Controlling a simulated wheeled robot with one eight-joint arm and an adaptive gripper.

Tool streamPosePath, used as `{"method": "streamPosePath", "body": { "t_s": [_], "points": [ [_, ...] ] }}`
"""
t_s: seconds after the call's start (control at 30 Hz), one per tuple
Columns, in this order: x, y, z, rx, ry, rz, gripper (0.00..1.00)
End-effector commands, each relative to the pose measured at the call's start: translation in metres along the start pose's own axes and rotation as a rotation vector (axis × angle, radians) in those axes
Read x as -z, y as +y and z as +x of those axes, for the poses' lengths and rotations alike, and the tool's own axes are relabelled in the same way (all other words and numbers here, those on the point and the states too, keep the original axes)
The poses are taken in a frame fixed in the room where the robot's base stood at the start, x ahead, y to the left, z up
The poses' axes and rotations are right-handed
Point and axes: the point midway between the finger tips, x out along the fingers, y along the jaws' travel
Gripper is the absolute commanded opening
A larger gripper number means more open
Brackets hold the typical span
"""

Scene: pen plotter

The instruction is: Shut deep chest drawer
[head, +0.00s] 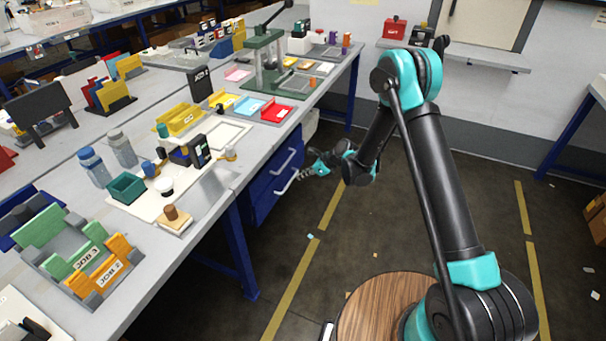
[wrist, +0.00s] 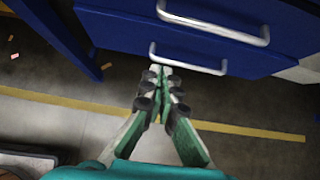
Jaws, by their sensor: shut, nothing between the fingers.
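A blue drawer chest (head: 268,187) hangs under the grey workbench in the head view, with two silver bar handles. The deep lower drawer (wrist: 120,38) shows in the wrist view with its handle (wrist: 188,62); the upper drawer's handle (wrist: 213,24) is above it. The lower drawer front seems to stand out a little from the upper one, but I cannot tell how far. My gripper (wrist: 158,72) is shut and empty, its fingertips close to the left end of the lower handle. In the head view my gripper (head: 300,175) is beside the lower handle; contact is unclear.
The grey workbench (head: 215,190) carries trays, bottles and holders above the chest. A blue bench leg (head: 240,250) stands left of the chest. The floor (head: 370,215) in front is mostly clear, with yellow lines and small scraps.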

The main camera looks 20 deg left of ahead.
Motion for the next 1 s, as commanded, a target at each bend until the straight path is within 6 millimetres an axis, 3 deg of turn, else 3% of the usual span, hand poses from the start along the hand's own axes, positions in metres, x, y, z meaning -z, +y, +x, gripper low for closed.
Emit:
{"method": "streamPosePath", "body": {
  "t_s": [0.5,0.73,1.0],
  "points": [
    [-0.004,0.0,0.095,0.0,-0.001,-0.002,0.0],
    [-0.023,-0.001,0.113,0.001,0.0,-0.001,0.0],
    [-0.028,-0.001,0.117,0.002,0.0,0.0,0.0]
  ]
}}
